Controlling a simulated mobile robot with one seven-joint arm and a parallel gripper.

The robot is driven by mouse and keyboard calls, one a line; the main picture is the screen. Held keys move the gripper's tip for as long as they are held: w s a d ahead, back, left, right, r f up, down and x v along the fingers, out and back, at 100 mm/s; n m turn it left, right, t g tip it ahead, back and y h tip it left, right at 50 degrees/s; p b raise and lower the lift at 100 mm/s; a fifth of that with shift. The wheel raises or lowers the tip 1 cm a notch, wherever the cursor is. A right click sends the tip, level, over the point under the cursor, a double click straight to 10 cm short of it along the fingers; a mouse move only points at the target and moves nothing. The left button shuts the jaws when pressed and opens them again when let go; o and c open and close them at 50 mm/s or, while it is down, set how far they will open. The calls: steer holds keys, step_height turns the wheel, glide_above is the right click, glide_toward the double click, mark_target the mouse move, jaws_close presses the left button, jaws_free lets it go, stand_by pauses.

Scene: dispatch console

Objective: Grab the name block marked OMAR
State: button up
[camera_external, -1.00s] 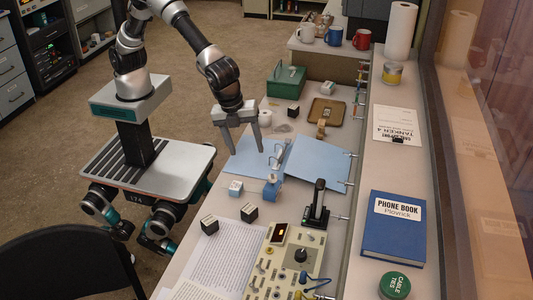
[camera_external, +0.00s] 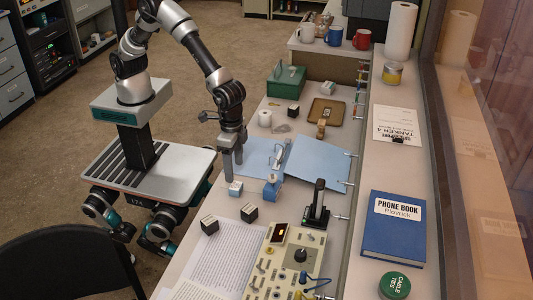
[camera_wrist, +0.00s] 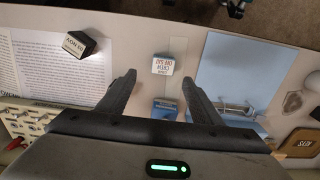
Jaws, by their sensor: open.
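My gripper (camera_external: 233,168) is open and points down over the desk edge, close above a small white-and-blue block (camera_external: 235,188). In the wrist view the block (camera_wrist: 162,64) lies just beyond the gap between my open fingertips (camera_wrist: 159,78), apart from them. Its label is upside down and too small to read surely. Two dark blocks with white labelled faces stand nearer the camera, one at the paper's edge (camera_external: 209,225) and one beside it (camera_external: 249,213). Another dark block (camera_external: 293,110) is farther back. I cannot read OMAR on any block.
A blue object (camera_external: 272,187) stands right of the white-and-blue block. An open blue binder (camera_external: 318,162) lies behind. The control panel (camera_external: 294,262) and printed sheets (camera_external: 225,262) fill the front. A tray (camera_external: 341,112) and green box (camera_external: 286,81) are farther back.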

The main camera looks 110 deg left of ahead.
mark_target(236, 185)
step_height(236, 185, down, 4)
steer(key=shift+r, duration=0.25)
steer(key=shift+a+f+b, duration=0.15)
steer(key=shift+f+b, duration=0.1)
steer(key=shift+f, duration=1.1)
steer(key=shift+a+f+b, duration=0.15)
steer(key=shift+f+b, duration=0.1)
steer(key=shift+f, duration=1.1)
steer(key=shift+c, duration=0.4)
steer(key=c, duration=1.1)
